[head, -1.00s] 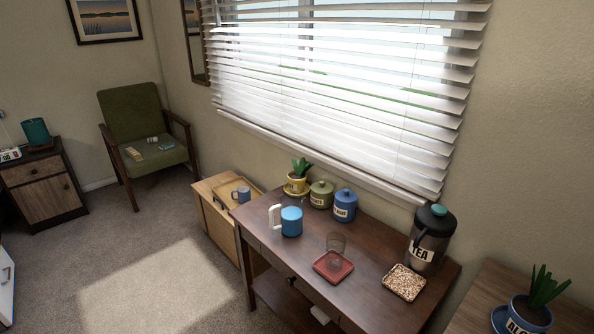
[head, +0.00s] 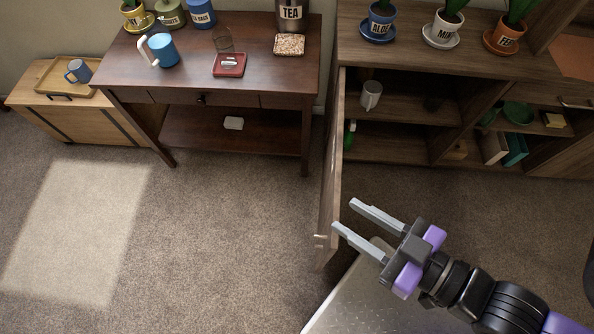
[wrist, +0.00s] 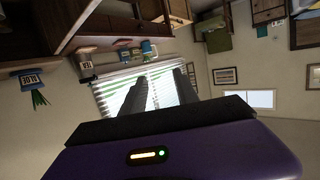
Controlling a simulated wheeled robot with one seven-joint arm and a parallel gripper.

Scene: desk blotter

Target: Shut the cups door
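The cups door (head: 331,190) is a wooden cabinet door, seen nearly edge-on in the head view. It stands swung open from the left side of the cabinet (head: 440,50), toward me. A small handle (head: 319,238) shows on its left face near the free end. Inside the open compartment, a white mug (head: 371,95) is on the shelf, and a green item shows partly behind the door. My gripper (head: 343,214) is open and empty, its fingertips just right of the door's free end in the picture. I cannot tell whether they touch. Both fingers (wrist: 160,90) show apart in the wrist view.
A dark table (head: 220,75) stands left of the door with a blue mug (head: 163,50), a red tray (head: 229,66) and canisters. Potted plants (head: 446,27) stand on the cabinet top. Carpet (head: 220,230) left of the door is clear.

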